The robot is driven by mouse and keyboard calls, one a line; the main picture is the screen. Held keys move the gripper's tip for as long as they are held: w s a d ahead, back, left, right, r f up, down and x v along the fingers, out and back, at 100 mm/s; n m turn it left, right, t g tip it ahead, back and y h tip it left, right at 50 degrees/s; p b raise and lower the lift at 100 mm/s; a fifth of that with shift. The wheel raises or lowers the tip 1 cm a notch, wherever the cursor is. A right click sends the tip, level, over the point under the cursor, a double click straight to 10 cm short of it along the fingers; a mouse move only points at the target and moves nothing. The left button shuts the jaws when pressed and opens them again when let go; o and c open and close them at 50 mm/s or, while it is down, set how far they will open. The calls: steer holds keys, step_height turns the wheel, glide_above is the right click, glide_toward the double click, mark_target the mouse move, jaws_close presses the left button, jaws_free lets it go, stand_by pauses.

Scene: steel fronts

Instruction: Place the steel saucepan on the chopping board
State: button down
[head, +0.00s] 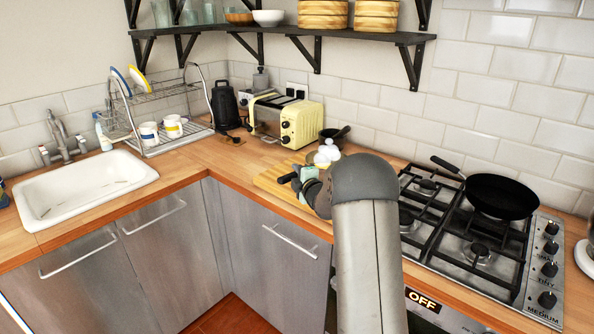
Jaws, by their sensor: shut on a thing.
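The wooden chopping board (270,180) lies on the corner worktop, partly covered by my gripper and arm. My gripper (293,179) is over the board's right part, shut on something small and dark. My own wrist and arm hide most of what it holds, and I cannot tell whether it is the saucepan. A small dark pan (330,135) with a handle stands behind, near the tiled wall. No plainly steel saucepan can be made out.
White rounded things (327,152) stand just behind my wrist. A yellow toaster (300,124) and a black kettle (224,105) stand at the back. A gas hob (440,225) with a black frying pan (500,196) is to the right. The sink (80,188) is left.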

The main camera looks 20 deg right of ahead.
steer(key=c, duration=1.3)
jaws_free()
steer(key=shift+s, duration=0.15)
steer(key=s+b, duration=0.3)
steer(key=s, duration=0.9)
steer(key=s+a+f+m+g, duration=0.2)
steer(key=s+a+m+g, duration=0.3)
steer(key=s, duration=0.7)
steer(key=s+a+f+m+g, duration=0.2)
steer(key=s+a+m+g, duration=0.4)
steer(key=s+a, duration=0.3)
steer(key=s+a+f+m+g, duration=0.2)
steer(key=s+a+m+g, duration=0.3)
steer(key=s, duration=1.1)
steer(key=shift+s+a+f+m+g+y, duration=0.15)
steer(key=shift+a+g, duration=0.1)
steer(key=shift+a, duration=0.55)
steer(key=shift+s+a+m+g+y, duration=0.15)
steer(key=shift+a+g, duration=0.1)
steer(key=shift+a, duration=0.55)
